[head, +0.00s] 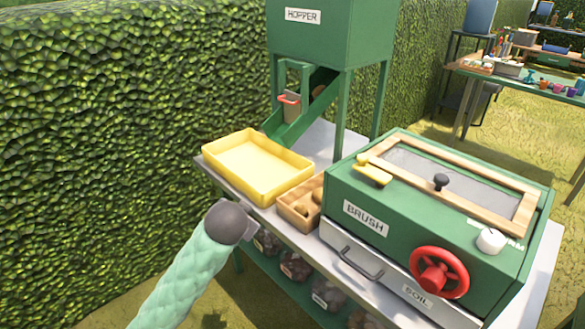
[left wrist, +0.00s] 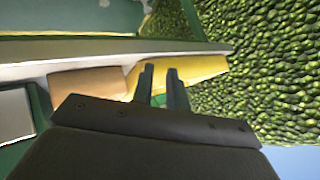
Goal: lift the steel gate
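The steel gate (head: 291,109) is a small grey plate with a red handle (head: 289,98), set upright in the green chute (head: 303,122) under the hopper. It sits low in its frame, with a brown lump behind it on the chute. My left arm comes in from the bottom left in the head view, its wrist in front of the table's near edge, well short of the gate. My left gripper (left wrist: 160,68) shows two dark fingers apart with nothing between them. The gate cannot be made out in the left wrist view. My right gripper is not in view.
A yellow tray (head: 257,168) lies below the chute mouth. Beside it are a wooden box (head: 298,205) with brown lumps and the green brush machine (head: 400,215) with a red wheel (head: 439,273). A hedge (head: 100,130) stands at the left.

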